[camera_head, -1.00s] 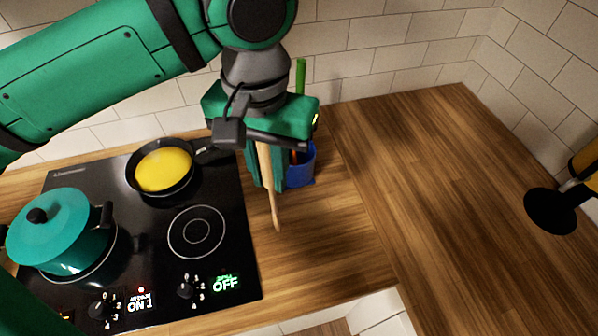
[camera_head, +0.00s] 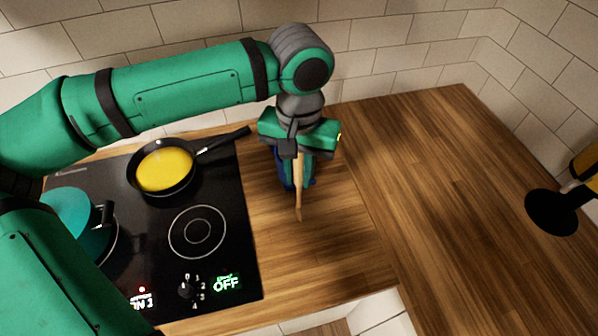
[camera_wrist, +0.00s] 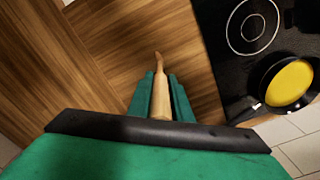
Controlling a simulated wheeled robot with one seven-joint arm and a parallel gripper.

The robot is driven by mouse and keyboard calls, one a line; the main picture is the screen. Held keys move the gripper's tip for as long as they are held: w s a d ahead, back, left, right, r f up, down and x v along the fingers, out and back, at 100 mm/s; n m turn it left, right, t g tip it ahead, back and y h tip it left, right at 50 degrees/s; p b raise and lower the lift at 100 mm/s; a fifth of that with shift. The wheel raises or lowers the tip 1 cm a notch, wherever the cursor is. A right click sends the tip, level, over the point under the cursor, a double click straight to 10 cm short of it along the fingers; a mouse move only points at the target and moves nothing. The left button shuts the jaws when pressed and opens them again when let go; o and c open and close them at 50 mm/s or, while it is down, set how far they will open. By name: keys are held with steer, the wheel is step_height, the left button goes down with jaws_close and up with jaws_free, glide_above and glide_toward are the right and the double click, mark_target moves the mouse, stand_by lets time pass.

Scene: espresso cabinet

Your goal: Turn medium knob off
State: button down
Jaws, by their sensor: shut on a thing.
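My gripper (camera_head: 297,165) is shut on a wooden utensil (camera_head: 299,200) with a pale handle, over the counter to the right of the stove. The utensil also shows between the fingers in the wrist view (camera_wrist: 160,92). The black stove (camera_head: 236,262) has a knob (camera_head: 187,288) at its front right with a green display (camera_head: 227,283) reading OFF. Left of it a white display (camera_head: 143,301) reads ON, its digit unclear. The knob beside that display is hidden by my arm.
A pan with yellow contents (camera_head: 165,170) sits on the back burner. A teal pot (camera_head: 72,209) stands at the left, partly behind my arm. A blue holder (camera_head: 284,178) is mostly hidden behind my gripper.

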steer(key=shift+f, duration=0.15)
steer(key=c, duration=1.6)
jaws_free()
step_height(320, 180, up, 12)
steer(key=shift+r, duration=0.15)
